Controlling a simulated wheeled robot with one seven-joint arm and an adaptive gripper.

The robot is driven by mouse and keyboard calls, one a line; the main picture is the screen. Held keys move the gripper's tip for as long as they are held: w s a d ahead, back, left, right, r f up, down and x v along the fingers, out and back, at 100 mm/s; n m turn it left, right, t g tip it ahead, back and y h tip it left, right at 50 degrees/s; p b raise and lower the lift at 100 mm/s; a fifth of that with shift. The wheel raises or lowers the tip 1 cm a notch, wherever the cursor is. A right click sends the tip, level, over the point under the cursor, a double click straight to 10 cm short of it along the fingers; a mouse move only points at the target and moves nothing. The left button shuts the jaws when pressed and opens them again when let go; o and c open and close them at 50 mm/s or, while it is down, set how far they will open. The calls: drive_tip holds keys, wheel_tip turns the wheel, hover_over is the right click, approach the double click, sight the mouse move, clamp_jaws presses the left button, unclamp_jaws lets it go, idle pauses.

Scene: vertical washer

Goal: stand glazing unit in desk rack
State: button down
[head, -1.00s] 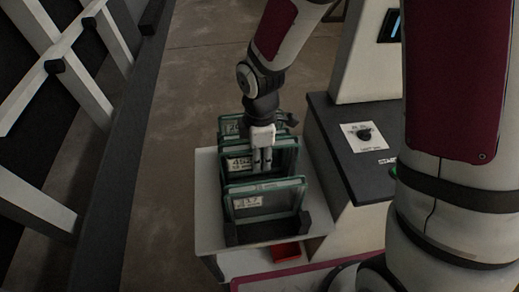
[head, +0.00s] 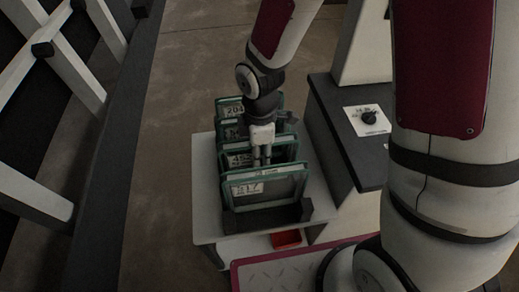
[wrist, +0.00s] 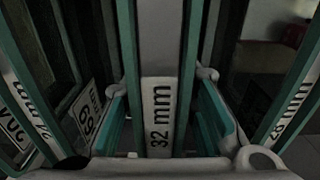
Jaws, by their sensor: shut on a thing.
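My gripper (head: 262,158) is shut on a glazing unit with a teal edge and a white "32 mm" label, seen end-on in the wrist view (wrist: 160,110). Its teal-padded fingers lie on either side of that unit. In the head view the gripper points down among upright units; the likely held unit (head: 283,150) has a label reading about 452 and is partly hidden. A front unit (head: 275,187), labelled about 217, stands in the black desk rack (head: 268,217). More units (head: 232,112) stand behind the gripper. Whether the held unit's bottom touches the rack is hidden.
The rack stands on a pale table (head: 204,205) with a red bin (head: 286,239) below its front edge. A dark-topped machine (head: 345,125) with a knob is close on the right. Open floor (head: 165,170) lies left, before a dark rail with pale beams. Neighbouring units flank the held one closely.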

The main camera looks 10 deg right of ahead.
drive_tip(key=c, duration=1.2)
unclamp_jaws()
wheel_tip(320, 180, up, 12)
drive_tip(key=shift+r, duration=0.1)
drive_tip(key=shift+d+r, duration=0.2)
drive_tip(key=s+d+r+m+t, duration=0.5)
drive_tip(key=s+d+r+m, duration=0.6)
drive_tip(key=m, duration=0.7)
drive_tip(key=v, duration=0.5)
drive_tip(key=shift+d, duration=0.35)
